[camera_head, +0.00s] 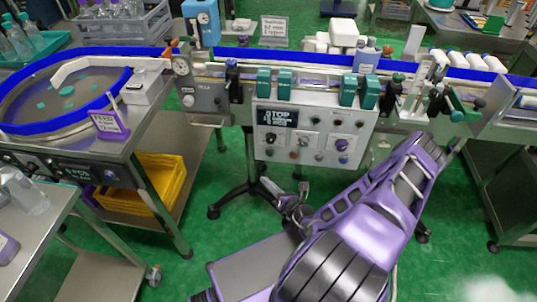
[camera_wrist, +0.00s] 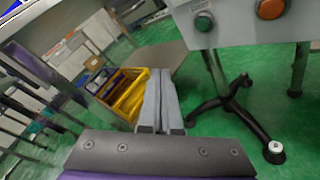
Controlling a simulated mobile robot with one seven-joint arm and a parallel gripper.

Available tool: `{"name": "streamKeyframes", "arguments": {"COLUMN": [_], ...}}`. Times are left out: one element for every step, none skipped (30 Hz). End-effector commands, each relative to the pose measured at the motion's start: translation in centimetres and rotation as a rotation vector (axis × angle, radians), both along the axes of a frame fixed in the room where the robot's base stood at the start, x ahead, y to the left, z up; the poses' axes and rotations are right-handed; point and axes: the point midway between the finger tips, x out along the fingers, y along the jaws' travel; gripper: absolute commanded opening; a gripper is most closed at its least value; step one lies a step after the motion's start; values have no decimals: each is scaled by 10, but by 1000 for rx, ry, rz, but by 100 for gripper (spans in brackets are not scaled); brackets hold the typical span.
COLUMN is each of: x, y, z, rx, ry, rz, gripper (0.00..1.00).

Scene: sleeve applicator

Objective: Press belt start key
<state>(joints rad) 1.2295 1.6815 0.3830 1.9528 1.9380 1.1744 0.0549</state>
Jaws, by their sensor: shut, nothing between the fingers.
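The control panel (camera_head: 262,171) is a pale box under the conveyor, with knobs, lamps and buttons on its face. Its lower part shows at the top right of the wrist view, with a green button (camera_wrist: 204,21) and a larger orange button (camera_wrist: 270,8). I cannot read their labels, so I cannot tell which one is the belt start key. My gripper (camera_head: 267,184) is below the panel and apart from it. In the wrist view my gripper (camera_wrist: 165,73) is shut and empty, its fingers left of and below the green button.
A conveyor with a blue belt (camera_head: 402,66) runs above the panel. A round feed table (camera_head: 128,112) stands at left, above a yellow crate (camera_head: 170,168). A black stand foot (camera_wrist: 258,132) is on the green floor. Floor in front of the panel is partly clear.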

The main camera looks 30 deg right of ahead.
Motion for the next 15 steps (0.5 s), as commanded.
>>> {"name": "streamKeyframes", "arguments": {"x": [0, 0, 0, 0, 0, 0, 1, 2, 4, 5, 7, 11, 14, 17, 22], "y": [0, 0, 0, 1, 1, 0, 0, -1, -2, -3, -4, -6, -8, -11, -14], "z": [0, 0, 0, 0, 0, 0, -1, -1, -1, -2, -2, -2, -2, -2, -3], "rx": [0, 0, -1, -1, -1, -1, -1, -1, -2, -1, -2, -2, -2, -3, -3], "ry": [0, 1, 1, 0, 0, 1, 1, 1, 1, 0, 1, 0, 0, -1, -1], "rz": [1, 2, 2, 3, 3, 4, 4, 4, 4, 4, 5, 5, 5, 5, 6], "gripper": [0, 0, 0, 0, 0, 0, 0, 0, 0, 0, 0, 0, 0, 0, 0]}}
